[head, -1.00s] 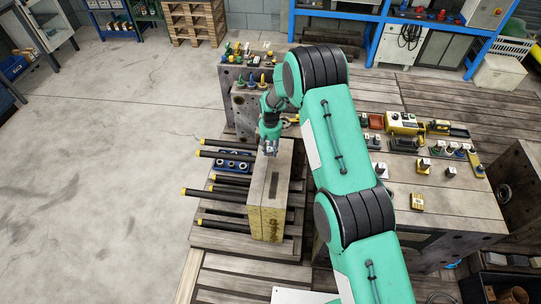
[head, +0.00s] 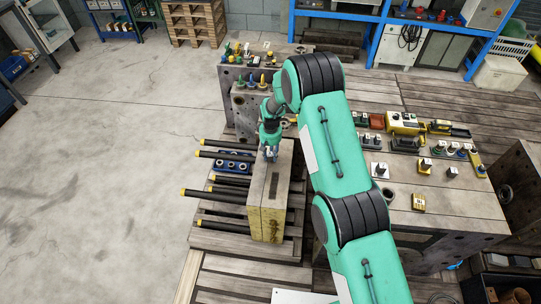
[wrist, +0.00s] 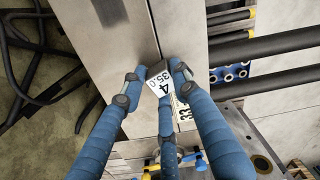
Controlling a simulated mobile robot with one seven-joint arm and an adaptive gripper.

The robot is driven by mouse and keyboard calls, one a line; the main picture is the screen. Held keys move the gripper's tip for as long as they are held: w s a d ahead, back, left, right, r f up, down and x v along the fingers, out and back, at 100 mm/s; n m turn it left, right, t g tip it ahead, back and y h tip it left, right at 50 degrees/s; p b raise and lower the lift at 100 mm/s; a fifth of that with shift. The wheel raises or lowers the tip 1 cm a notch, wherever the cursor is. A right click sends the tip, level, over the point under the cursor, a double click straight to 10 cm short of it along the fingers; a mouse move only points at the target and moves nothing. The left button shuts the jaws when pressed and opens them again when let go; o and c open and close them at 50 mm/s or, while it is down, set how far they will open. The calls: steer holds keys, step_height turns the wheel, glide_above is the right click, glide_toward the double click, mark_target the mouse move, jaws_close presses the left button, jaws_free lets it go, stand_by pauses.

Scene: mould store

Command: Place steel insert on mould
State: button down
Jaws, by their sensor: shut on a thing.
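The mould (head: 267,210) is a grey, two-plate block with a yellowish front face, standing on a wooden pallet. A dark rectangular slot (head: 274,186) shows in its top, and the slot also shows at the top of the wrist view (wrist: 110,12). My gripper (head: 269,155) is over the far end of the mould's top. In the wrist view its blue fingers (wrist: 156,82) are closed around the steel insert (wrist: 159,84), a small metal block with a white label reading "4" and "35.0". I cannot tell whether the insert touches the mould.
Black rods with yellow ends (head: 205,192) stick out left of the mould. A blue holder (head: 236,164) lies beside it. Steel blocks (head: 246,108) with coloured fittings stand behind. A table (head: 440,205) with small parts is at right. The floor at left is clear.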

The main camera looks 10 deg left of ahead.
mark_target(271, 154)
steer(key=c, duration=1.3)
jaws_free()
steer(key=shift+f, duration=0.15)
steer(key=shift+c, duration=0.2)
step_height(271, 154, up, 12)
steer(key=p, duration=0.2)
steer(key=shift+p, duration=0.4)
steer(key=shift+r, duration=0.25)
